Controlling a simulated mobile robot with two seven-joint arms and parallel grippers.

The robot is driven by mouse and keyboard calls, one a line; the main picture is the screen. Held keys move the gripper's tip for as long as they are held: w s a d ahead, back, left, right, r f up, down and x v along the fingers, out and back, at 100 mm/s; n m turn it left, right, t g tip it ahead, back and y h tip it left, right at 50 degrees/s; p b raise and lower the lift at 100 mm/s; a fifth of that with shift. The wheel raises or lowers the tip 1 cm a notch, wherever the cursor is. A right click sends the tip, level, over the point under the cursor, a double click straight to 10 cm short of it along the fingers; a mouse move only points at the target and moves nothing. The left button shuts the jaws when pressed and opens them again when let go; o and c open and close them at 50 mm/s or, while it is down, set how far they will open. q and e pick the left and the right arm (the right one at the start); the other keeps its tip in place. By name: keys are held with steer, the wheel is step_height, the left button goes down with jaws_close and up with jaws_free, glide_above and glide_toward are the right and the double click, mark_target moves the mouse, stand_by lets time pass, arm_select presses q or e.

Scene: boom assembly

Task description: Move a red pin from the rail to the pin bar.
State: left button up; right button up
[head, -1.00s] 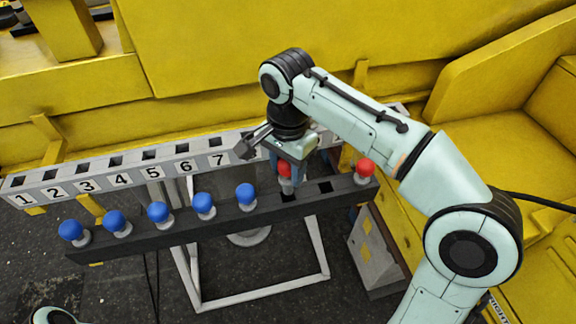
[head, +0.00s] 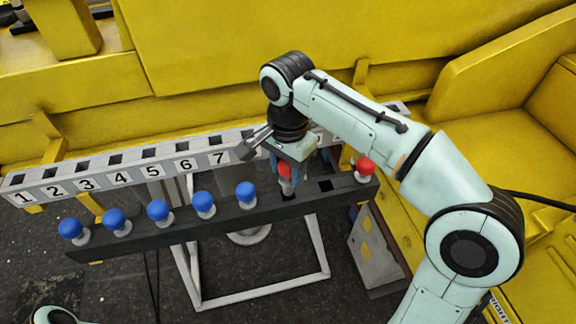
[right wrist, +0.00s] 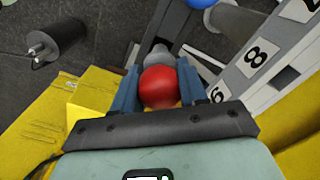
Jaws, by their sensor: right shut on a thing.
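My right gripper (head: 286,177) is shut on a red pin (head: 285,170) at the black bar (head: 230,220). In the right wrist view the pin's round red head (right wrist: 160,87) sits between my two blue fingers (right wrist: 166,90), with its grey collar beyond it. A dark square hole shows just below the pin in the head view; I cannot tell whether the pin's tip is in it. A second red pin (head: 365,166) stands at the right end of the black bar. The white numbered bar (head: 105,180) with square holes runs behind, partly hidden by my arm. My left gripper is out of view.
Several blue pins (head: 158,210) stand along the left part of the black bar. An empty hole (head: 325,186) lies between my gripper and the second red pin. Yellow structure (head: 220,50) rises behind the numbered bar. A pale frame (head: 255,296) stands below.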

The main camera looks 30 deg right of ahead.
mark_target(288, 178)
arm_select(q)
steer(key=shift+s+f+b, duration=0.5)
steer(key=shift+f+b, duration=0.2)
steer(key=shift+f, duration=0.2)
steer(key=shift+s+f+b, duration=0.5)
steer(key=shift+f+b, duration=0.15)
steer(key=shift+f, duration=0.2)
arm_select(e)
steer(key=shift+f, duration=2.5)
steer(key=o, duration=1.3)
steer(key=shift+r, duration=0.1)
step_height(288, 178, up, 13)
steer(key=p, duration=0.4)
steer(key=shift+w, duration=0.1)
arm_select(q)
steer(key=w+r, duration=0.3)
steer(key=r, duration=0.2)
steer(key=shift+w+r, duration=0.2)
arm_select(e)
steer(key=shift+r, duration=0.1)
